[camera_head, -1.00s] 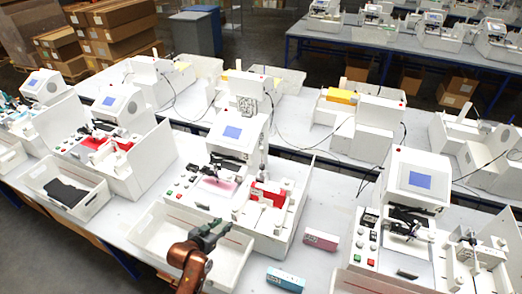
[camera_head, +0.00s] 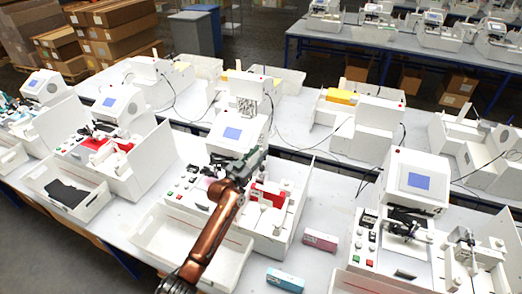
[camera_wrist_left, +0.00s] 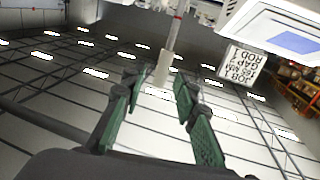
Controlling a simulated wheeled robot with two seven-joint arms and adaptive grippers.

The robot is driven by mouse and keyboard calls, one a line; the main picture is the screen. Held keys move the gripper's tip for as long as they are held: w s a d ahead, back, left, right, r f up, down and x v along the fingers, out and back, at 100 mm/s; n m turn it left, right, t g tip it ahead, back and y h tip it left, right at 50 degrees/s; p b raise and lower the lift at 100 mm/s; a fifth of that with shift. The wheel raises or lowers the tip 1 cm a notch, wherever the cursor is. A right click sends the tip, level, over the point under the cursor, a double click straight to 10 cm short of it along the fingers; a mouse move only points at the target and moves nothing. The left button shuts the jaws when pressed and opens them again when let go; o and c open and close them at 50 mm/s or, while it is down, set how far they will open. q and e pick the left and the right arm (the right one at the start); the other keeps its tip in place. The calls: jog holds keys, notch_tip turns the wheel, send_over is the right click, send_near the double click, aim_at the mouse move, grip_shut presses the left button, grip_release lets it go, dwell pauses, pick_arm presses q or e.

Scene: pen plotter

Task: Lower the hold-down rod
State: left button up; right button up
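The plotter (camera_head: 231,134) with a blue screen stands at the middle of the near table. In the left wrist view a slim upright rod (camera_wrist_left: 174,34) shows, with a red band and a pale end piece (camera_wrist_left: 163,68). I take it as the hold-down rod. My left gripper (camera_head: 255,160) is over the plotter, just right of and below its screen housing. In the left wrist view the left gripper (camera_wrist_left: 158,88) is open, its green-padded fingers apart. The rod's end appears between the fingertips; contact is not clear. My arm hides part of the plotter's panel. The right gripper is out of view.
A job card (camera_wrist_left: 238,66) and the screen (camera_wrist_left: 295,42) are close to the right of the fingers. A red block (camera_head: 270,193) sits on the plotter. An empty white tray (camera_head: 165,232) lies in front. Pink (camera_head: 320,240) and teal (camera_head: 285,280) boxes lie right.

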pick_arm(q)
jog(key=shift+x, duration=0.9)
jog(key=shift+c, duration=0.6)
grip_shut()
